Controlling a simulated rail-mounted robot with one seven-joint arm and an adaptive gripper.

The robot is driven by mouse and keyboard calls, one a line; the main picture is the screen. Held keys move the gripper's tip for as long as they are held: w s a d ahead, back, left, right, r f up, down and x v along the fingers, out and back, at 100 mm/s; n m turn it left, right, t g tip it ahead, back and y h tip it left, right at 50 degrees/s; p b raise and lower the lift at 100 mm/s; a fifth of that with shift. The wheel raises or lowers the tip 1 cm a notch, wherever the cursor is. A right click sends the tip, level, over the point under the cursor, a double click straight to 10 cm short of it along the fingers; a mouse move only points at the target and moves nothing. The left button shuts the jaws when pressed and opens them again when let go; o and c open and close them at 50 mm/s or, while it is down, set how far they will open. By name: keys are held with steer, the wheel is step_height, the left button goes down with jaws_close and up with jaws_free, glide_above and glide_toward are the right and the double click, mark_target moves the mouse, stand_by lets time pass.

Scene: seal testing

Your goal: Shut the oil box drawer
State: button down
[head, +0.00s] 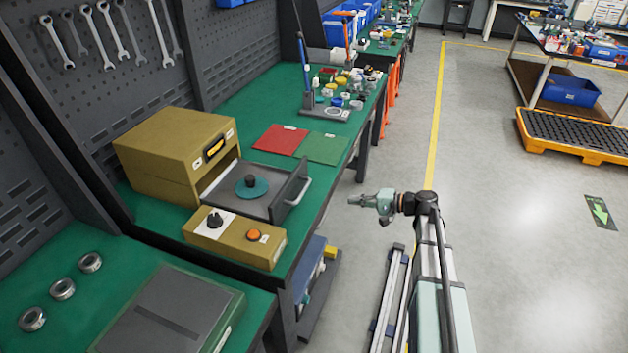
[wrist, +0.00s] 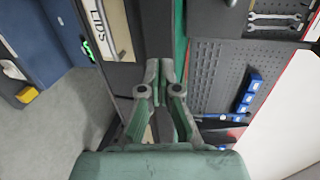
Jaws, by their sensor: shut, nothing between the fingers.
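The oil box (head: 178,152) is a tan case with a small display on its front, standing on the green bench. Its dark grey drawer (head: 228,204) is pulled out toward the aisle. A teal disc with a black knob (head: 252,187) lies in the drawer. The drawer's light handle (head: 297,192) is on its right end, at the bench's edge. My gripper (head: 354,201) is beyond the bench edge, over the aisle, to the right of the handle and apart from it. In the wrist view its fingers (wrist: 160,68) are shut together and empty. I cannot identify the drawer in the wrist view.
A tan control box (head: 234,238) with a black knob and orange button stands just in front of the drawer. Red (head: 280,140) and green (head: 323,148) mats lie behind it.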

step_height(320, 180, up, 5)
steer(key=w+t+y, duration=0.1)
steer(key=w+y, duration=0.1)
steer(key=p, duration=0.3)
glide_toward(306, 173)
steer(key=x, duration=0.5)
steer(key=shift+w+a, duration=0.15)
steer(key=shift+a, duration=0.05)
steer(key=shift+p+x, duration=0.35)
steer(key=shift+x, duration=0.5)
steer(key=shift+f, duration=0.1)
